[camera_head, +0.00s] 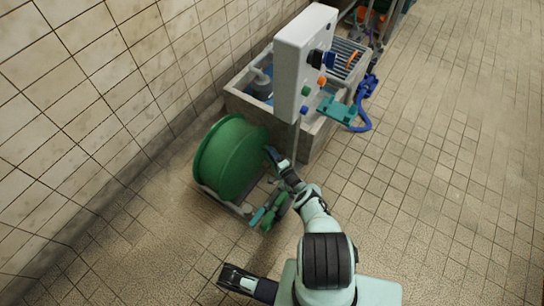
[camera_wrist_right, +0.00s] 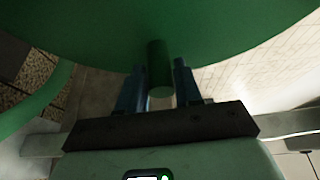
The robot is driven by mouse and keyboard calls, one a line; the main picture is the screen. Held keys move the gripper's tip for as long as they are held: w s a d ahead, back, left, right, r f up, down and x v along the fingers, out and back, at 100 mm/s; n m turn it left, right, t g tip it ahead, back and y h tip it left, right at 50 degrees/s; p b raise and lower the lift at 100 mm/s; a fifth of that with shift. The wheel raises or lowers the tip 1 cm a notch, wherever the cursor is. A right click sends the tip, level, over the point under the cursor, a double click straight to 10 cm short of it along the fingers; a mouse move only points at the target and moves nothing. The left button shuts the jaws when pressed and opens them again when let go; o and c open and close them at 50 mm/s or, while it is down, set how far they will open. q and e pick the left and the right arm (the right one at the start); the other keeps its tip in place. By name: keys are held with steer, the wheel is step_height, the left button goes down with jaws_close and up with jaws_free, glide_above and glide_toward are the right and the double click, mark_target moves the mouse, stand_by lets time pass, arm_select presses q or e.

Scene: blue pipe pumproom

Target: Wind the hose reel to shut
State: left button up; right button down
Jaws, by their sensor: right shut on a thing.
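The green hose reel (camera_head: 228,160) stands on the floor by the tiled wall, left of the middle in the head view. Its big green drum side also fills the top of the right wrist view (camera_wrist_right: 90,35). A short green crank handle (camera_wrist_right: 159,72) sticks out from the drum between the two fingers. My right gripper (camera_head: 271,155) is at the right side of the reel and is shut on this handle. In the head view the handle is hidden by the gripper. My left gripper (camera_head: 228,273) is low in the head view, apart from the reel; its jaw state is unclear.
A stone sink (camera_head: 313,143) with a grey control panel (camera_head: 305,60) stands just behind the reel. A teal tray (camera_head: 338,110) and a blue hose (camera_head: 367,115) are beside it. A green nozzle (camera_head: 270,215) lies near the reel's foot. The floor at right is clear.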

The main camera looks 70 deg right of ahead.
arm_select(q)
steer(key=shift+w, duration=0.1)
arm_select(e)
steer(key=shift+d+r, duration=0.1)
steer(key=shift+r, duration=0.05)
steer(key=c, duration=0.8)
jaws_free()
steer(key=shift+c, duration=0.2)
arm_select(q)
steer(key=s+d+r+p, duration=0.2)
steer(key=s+r+p, duration=0.1)
steer(key=r, duration=0.1)
steer(key=shift+d+r+g+h+p, duration=0.3)
steer(key=shift+r+g+h+p, duration=0.05)
steer(key=shift+g+h, duration=0.05)
arm_select(e)
steer(key=v, duration=1.3)
steer(key=shift+a, duration=0.2)
steer(key=shift+s, duration=0.1)
